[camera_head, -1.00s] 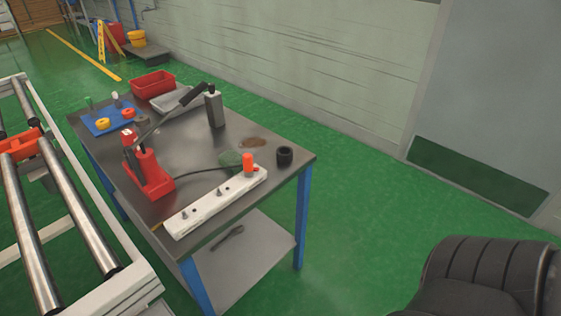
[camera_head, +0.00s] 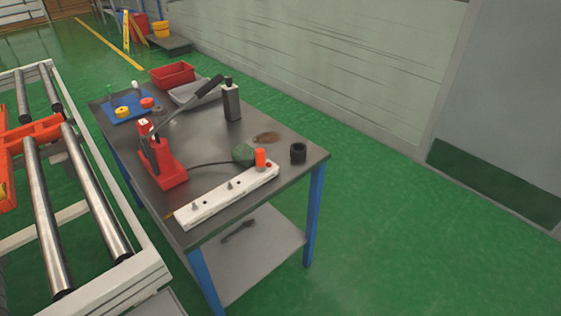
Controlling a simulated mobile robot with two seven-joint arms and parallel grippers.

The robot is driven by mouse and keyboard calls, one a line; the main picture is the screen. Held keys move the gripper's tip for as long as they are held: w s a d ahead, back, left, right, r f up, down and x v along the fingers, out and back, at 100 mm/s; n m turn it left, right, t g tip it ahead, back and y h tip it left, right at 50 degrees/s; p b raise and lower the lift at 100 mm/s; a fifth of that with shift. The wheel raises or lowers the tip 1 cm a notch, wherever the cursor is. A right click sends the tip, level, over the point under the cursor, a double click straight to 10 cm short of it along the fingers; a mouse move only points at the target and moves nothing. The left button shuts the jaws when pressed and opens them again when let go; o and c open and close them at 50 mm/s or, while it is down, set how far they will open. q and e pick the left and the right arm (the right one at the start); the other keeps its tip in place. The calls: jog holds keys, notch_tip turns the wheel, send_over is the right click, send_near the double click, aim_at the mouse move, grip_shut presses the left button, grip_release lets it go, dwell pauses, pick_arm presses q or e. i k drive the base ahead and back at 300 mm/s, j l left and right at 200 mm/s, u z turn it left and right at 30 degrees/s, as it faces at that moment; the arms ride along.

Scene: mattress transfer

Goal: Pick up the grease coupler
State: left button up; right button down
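A red pump-like tool (camera_head: 163,165) with a long dark lever handle (camera_head: 205,87) stands on the dark tabletop. I cannot tell for certain which part is the grease coupler. Neither of my grippers is in view.
The dark table (camera_head: 205,145) has blue legs and a lower shelf (camera_head: 250,258) holding a dark tool. A roller conveyor (camera_head: 85,190) stands left. Green floor is clear right.

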aim_at(259, 159)
jog(key=i+l, duration=0.25)
jog(key=i+l+u, duration=0.1)
jog(key=l, duration=0.4)
jog(key=i+l, duration=0.35)
